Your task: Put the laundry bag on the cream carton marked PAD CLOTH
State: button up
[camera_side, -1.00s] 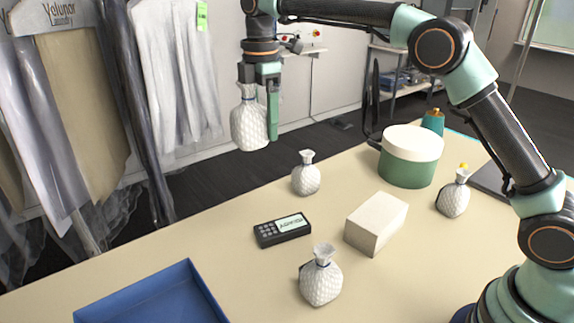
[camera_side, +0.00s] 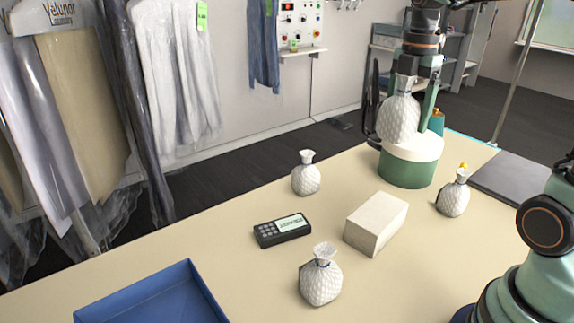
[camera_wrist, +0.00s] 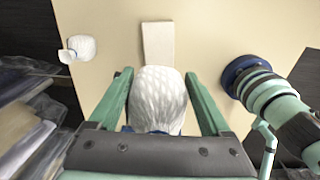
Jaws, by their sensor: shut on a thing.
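My gripper (camera_side: 414,108) is shut on a white quilted laundry bag (camera_side: 398,120) with a tied neck, hanging upright and clear of the table. The bag also fills the middle of the wrist view (camera_wrist: 158,95), between my green fingers. The cream carton (camera_side: 375,223) stands on the table, lower and to the left of the held bag in the side view. In the wrist view the carton (camera_wrist: 158,42) lies just beyond the bag. Its top is bare, and I cannot read any marking on it.
A green tub (camera_side: 407,171) with a cream lid appears behind the held bag. A dark handset (camera_side: 282,230) and blue tray (camera_side: 150,300) lie left.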

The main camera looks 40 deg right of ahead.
notch_tip(320, 180, down, 19)
dwell(0.5)
jog(key=shift+f, duration=0.15)
jog(key=o, duration=1.6)
